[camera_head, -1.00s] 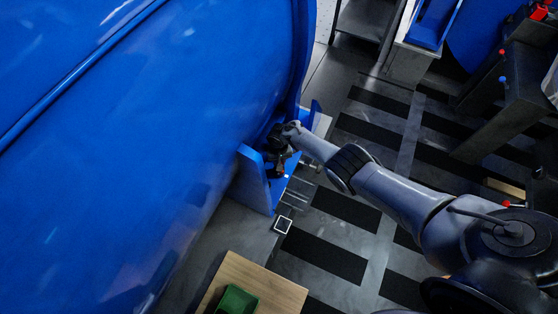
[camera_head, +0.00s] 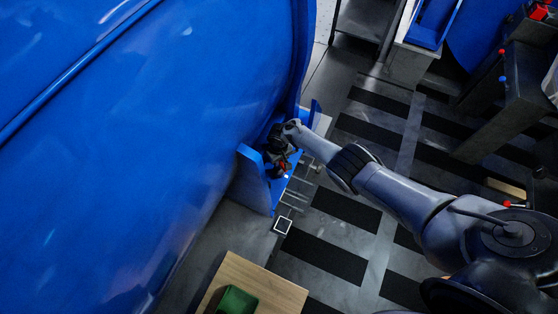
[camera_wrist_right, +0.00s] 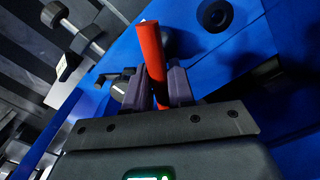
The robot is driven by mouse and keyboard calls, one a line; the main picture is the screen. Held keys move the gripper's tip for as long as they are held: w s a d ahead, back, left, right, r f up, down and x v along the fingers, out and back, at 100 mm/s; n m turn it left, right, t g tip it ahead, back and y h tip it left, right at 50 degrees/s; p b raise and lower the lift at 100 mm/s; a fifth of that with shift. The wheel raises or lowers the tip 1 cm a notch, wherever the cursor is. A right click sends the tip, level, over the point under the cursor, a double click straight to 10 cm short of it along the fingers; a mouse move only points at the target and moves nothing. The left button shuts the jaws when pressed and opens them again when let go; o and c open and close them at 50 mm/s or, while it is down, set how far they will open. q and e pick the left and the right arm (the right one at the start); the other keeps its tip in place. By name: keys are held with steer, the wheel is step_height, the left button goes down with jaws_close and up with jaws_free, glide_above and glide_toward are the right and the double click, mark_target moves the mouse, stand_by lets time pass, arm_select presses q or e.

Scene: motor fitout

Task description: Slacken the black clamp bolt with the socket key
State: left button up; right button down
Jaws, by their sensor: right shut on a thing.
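My right gripper (camera_head: 278,158) is at the blue bracket (camera_head: 256,182) beside the large blue housing. In the right wrist view its two fingers (camera_wrist_right: 155,90) are shut on a red bar (camera_wrist_right: 151,55), which looks like the socket key's handle. The key's far end is hidden, so I cannot tell whether it sits on a bolt. A black bolt-like part (camera_wrist_right: 80,38) shows at upper left in the wrist view, apart from the fingers. A round black part (camera_wrist_right: 214,15) shows on the blue surface at upper right. I cannot tell which one is the clamp bolt. My left gripper is out of view.
The large blue housing (camera_head: 150,130) fills the left side of the head view. A wooden board (camera_head: 278,292) with a green tray (camera_head: 238,301) is at the bottom. A small white-edged square (camera_head: 282,226) lies near the bracket.

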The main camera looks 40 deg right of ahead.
steer(key=shift+n, duration=1.2)
steer(key=n+b, duration=0.1)
steer(key=n, duration=0.1)
steer(key=shift+n, duration=0.4)
steer(key=shift+r+m+p, duration=0.2)
steer(key=shift+m+p, duration=0.1)
steer(key=shift+p, duration=0.1)
steer(key=shift+r+p, duration=3.6)
steer(key=shift+p, duration=0.05)
steer(key=shift+f, duration=0.1)
